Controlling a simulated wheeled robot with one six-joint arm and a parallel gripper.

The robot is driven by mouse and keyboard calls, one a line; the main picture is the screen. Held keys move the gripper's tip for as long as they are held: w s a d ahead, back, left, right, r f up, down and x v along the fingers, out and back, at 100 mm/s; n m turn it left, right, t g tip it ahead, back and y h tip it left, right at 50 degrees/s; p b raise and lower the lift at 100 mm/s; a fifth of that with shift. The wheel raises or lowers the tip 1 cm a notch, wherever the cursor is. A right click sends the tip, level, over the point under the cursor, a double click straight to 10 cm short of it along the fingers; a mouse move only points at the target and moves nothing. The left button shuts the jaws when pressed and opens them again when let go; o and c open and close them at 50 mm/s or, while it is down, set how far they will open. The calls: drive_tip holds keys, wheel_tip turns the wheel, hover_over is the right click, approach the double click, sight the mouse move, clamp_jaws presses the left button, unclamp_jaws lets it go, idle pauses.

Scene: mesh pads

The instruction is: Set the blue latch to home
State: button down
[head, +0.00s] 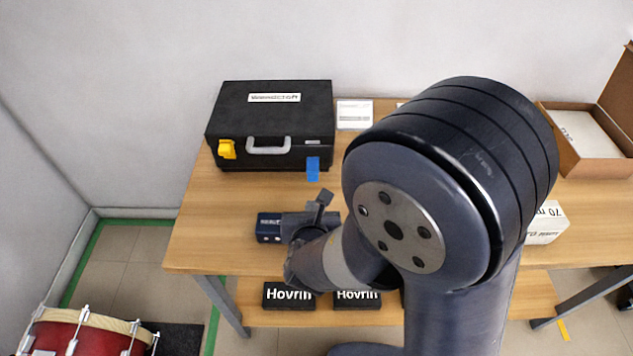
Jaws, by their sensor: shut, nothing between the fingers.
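A black case (240,115) with a light grey handle stands at the back left of the wooden table (200,235). The blue latch (313,168) is on the right of the case's front and hangs down past the front's lower edge. A yellow latch (227,149) is on the left of the same front. My gripper (323,198) is shut and empty, in front of and below the blue latch in the picture, with a gap between them. My wrist partly covers the gripper's body.
A white card (354,114) stands right of the case. A white box (546,224) and an open cardboard box (583,150) are at the right. Black boxes (289,296) sit on the lower shelf.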

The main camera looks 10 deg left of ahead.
sight(313, 170)
drive_tip(key=x, duration=1)
drive_tip(key=shift+d, duration=0.15)
drive_tip(key=shift+r, duration=0.1)
idle(0.3)
drive_tip(key=shift+s+r+p, duration=0.15)
drive_tip(key=shift+r+p, duration=0.1)
drive_tip(key=shift+p, duration=0.5)
drive_tip(key=shift+g, duration=0.4)
drive_tip(key=shift+r+p, duration=0.15)
drive_tip(key=shift+p, duration=0.45)
